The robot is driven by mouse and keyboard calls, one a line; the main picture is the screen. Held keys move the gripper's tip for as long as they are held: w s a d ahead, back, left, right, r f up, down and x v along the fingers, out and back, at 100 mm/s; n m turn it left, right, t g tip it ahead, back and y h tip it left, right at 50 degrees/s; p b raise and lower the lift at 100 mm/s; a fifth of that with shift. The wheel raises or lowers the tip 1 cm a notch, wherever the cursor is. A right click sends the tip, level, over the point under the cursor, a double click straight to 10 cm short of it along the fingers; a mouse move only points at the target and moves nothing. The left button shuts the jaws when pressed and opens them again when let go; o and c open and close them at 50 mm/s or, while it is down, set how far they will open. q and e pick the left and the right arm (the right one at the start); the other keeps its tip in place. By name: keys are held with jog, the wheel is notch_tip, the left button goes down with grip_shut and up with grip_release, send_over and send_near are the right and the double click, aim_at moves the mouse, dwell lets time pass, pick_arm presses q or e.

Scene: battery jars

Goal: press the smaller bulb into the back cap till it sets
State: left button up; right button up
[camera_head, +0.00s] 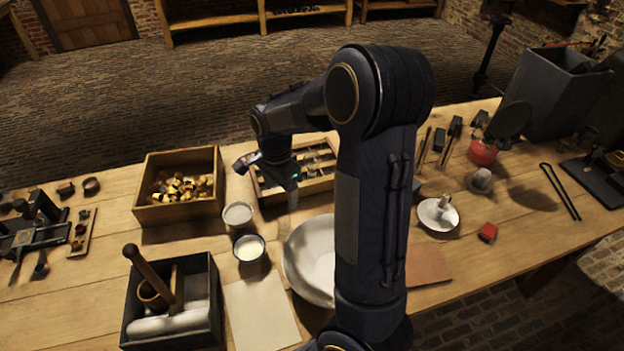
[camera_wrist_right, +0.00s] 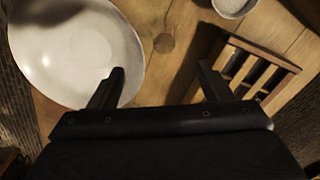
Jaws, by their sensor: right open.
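I cannot clearly pick out a smaller bulb or a back cap. A small strip (camera_head: 82,234) at the far left holds little dark and brassy pieces, too small to identify. A wooden box (camera_head: 150,216) holds several brass and dark pieces. My left gripper is not in view.
The white bowl (camera_head: 304,262) and divided tray (camera_head: 318,188) flank the gripper; both show in the wrist view, bowl (camera_wrist_right: 75,82) left and tray (camera_wrist_right: 272,62) right. Two small cups (camera_head: 249,248) stand nearby. A dark box with a mallet (camera_head: 150,272) is front left.

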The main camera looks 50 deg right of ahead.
jog(key=s+a+r+n+t+y, duration=0.2)
jog(key=s+a+r+n, duration=0.5)
jog(key=s+r, duration=0.1)
jog(key=shift+t, duration=0.3)
jog(key=shift+r, duration=0.15)
